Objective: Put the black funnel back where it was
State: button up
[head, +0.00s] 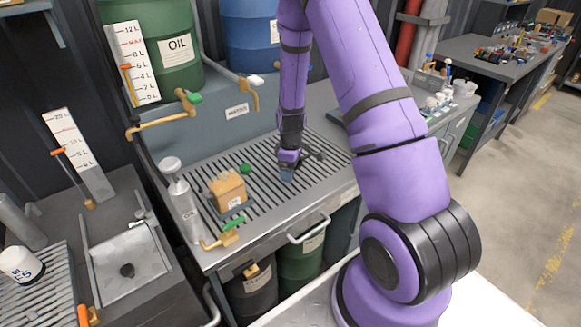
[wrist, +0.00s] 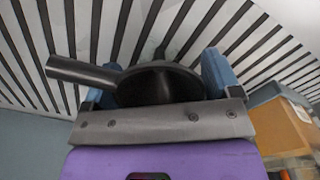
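The black funnel (wrist: 160,84) sits between the two blue fingers of my gripper (wrist: 158,80) in the wrist view, with its dark tube pointing left. Both fingers appear to touch its sides. In the head view my gripper (head: 287,172) points down low over the slatted grate, and a dark part of the funnel (head: 313,153) shows just right of it. The gripper hides the rest of the funnel there. I cannot tell whether the funnel touches the grate.
The slatted grate (head: 262,205) carries a tan box (head: 228,190) to the left of my gripper. A green drum marked OIL (head: 165,45) and a blue drum (head: 250,30) stand behind, with brass taps above the grate. A steel sink (head: 130,262) is at left.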

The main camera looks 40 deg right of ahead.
jog(key=shift+o, duration=0.6)
notch_tip(320, 180, up, 13)
jog(key=s+a+r+m+t, duration=0.15)
jog(key=s+a+r, duration=0.25)
jog(key=r, duration=0.6)
jog(key=s+a+r+m+t, duration=0.15)
jog(key=s+a+r, duration=0.3)
jog(key=r, duration=0.45)
jog(key=s+a+r+m+t, duration=0.1)
jog(key=s+r, duration=0.3)
jog(key=s, duration=0.5)
jog(key=s+a+r+m+t, duration=0.1)
jog(key=s+a+r+m, duration=0.2)
jog(key=s, duration=0.6)
notch_tip(320, 180, up, 3)
jog(key=shift+s+a+f, duration=0.15)
jog(key=shift+s+f, duration=0.05)
